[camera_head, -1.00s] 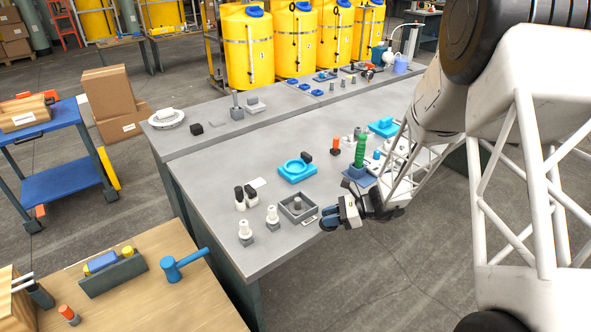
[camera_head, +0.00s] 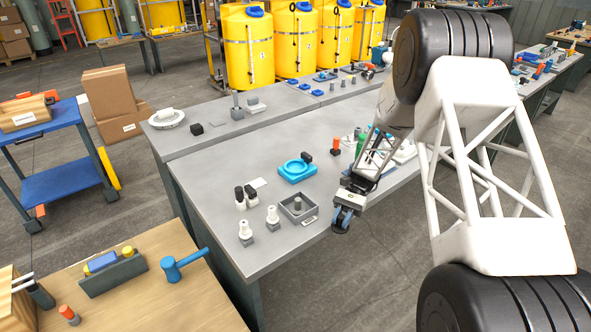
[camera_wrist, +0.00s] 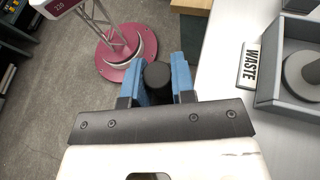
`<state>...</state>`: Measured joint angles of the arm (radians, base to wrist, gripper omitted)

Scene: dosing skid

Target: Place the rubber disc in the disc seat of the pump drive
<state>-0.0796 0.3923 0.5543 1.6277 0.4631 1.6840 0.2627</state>
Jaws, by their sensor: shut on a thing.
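My gripper (camera_head: 343,219) hangs just off the front edge of the grey bench, to the right of the waste tray. In the wrist view its blue fingers (camera_wrist: 159,82) are shut on a black round piece (camera_wrist: 158,75), which looks like the rubber disc. Its lower part is hidden by the gripper. A light blue fixture (camera_head: 293,178) with a round ring-shaped recess lies on the bench, left of and beyond my gripper. It may be the pump drive with the disc seat, but I cannot tell for sure. A small black block is at its back edge.
A grey tray (camera_head: 288,211) with a grey piece in it stands near the bench edge, beside a WASTE label (camera_wrist: 250,65). White-topped fittings (camera_head: 272,216) and dark bottles (camera_head: 240,197) stand left of it. A maroon round base (camera_wrist: 127,55) is on the floor in the wrist view.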

